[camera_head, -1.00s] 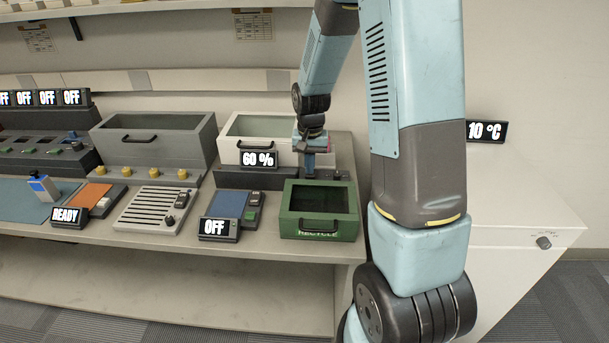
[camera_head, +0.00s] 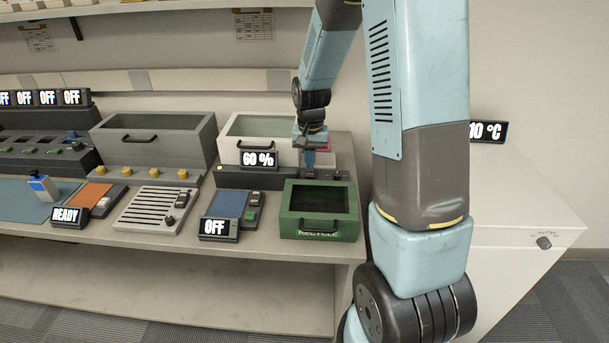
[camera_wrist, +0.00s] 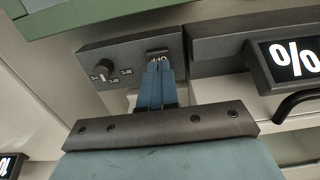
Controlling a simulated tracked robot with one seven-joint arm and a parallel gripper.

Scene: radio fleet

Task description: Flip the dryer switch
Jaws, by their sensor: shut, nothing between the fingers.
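The dryer is a white box (camera_head: 237,126) with a glass top and a display reading 60 % (camera_head: 259,159). A dark control strip runs along its front; its panel (camera_wrist: 128,55) shows in the wrist view. The panel has a round knob (camera_wrist: 103,70) and a small rocker switch (camera_wrist: 157,56) marked OFF. My gripper (camera_wrist: 156,68) is shut and empty, its blue fingertips over the near part of the switch and hiding some of it. I cannot tell whether they touch. In the head view my gripper (camera_head: 311,168) points down at the strip, behind the green bin.
The green RECYCLE bin (camera_head: 318,226) stands just in front of the panel. A grey box (camera_head: 155,143) is to the left. A device reading OFF (camera_head: 229,210) and a slotted plate (camera_head: 152,209) lie in front. A 10 °C display (camera_head: 487,132) is at right.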

